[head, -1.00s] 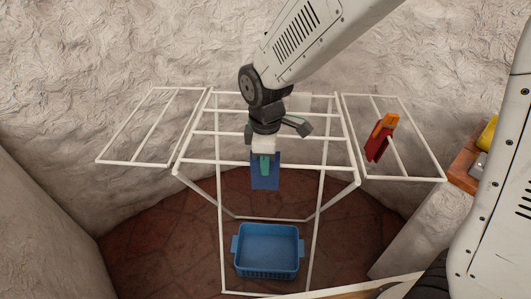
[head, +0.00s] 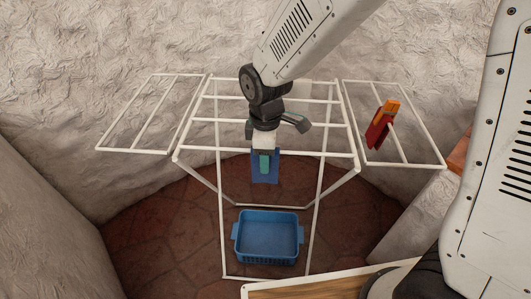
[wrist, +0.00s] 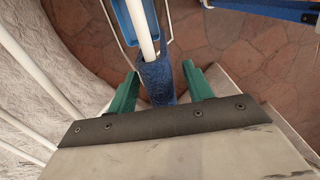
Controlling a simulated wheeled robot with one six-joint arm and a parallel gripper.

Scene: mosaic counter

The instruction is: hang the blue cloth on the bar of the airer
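The blue cloth (head: 265,178) hangs over the front bar of the white airer (head: 232,157) and shows below that bar in the head view. In the wrist view the cloth (wrist: 157,82) is wrapped over the white bar (wrist: 142,28). My gripper (wrist: 162,86) is open, with one teal finger on each side of the cloth and a gap to both. In the head view my gripper (head: 264,163) points down at the front bar and hides part of the cloth.
A blue basket (head: 268,258) stands on the tiled floor under the airer. A red item with an orange top (head: 378,133) hangs on the airer's right wing. A wood-topped surface (head: 300,290) is at the bottom edge. Rough walls enclose the back and sides.

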